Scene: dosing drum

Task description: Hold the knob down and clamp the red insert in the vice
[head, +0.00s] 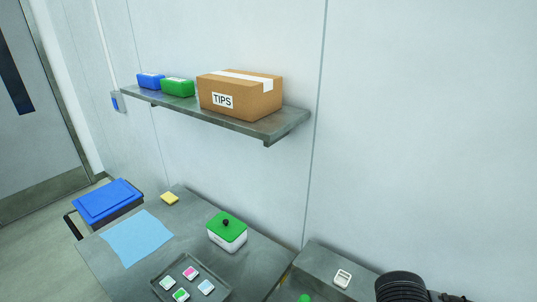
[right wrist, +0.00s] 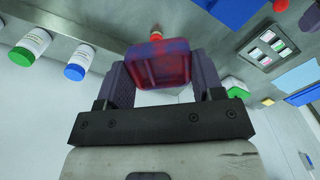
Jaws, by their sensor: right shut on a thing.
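My right gripper (right wrist: 158,75) is shut on the red insert (right wrist: 160,62), a squarish tray-like piece looking red with purple edges in the right wrist view. The insert sits between the two dark fingers, over a grey surface. A small reddish-tan piece (right wrist: 156,32) shows just behind it; I cannot tell what it is. My left gripper is in neither view. I cannot make out a vice in either view. A black knob (head: 226,222) sits on the green lid of a white box (head: 227,240); I cannot tell whether it is the task's knob.
A dark tray (head: 222,291) holds several coloured inserts. A blue sheet (head: 136,238) and a yellow block (head: 169,198) lie on the table. A shelf (head: 240,126) carries a cardboard box (head: 240,93). White jars with green (right wrist: 22,57) and blue (right wrist: 75,72) lids stand left in the wrist view.

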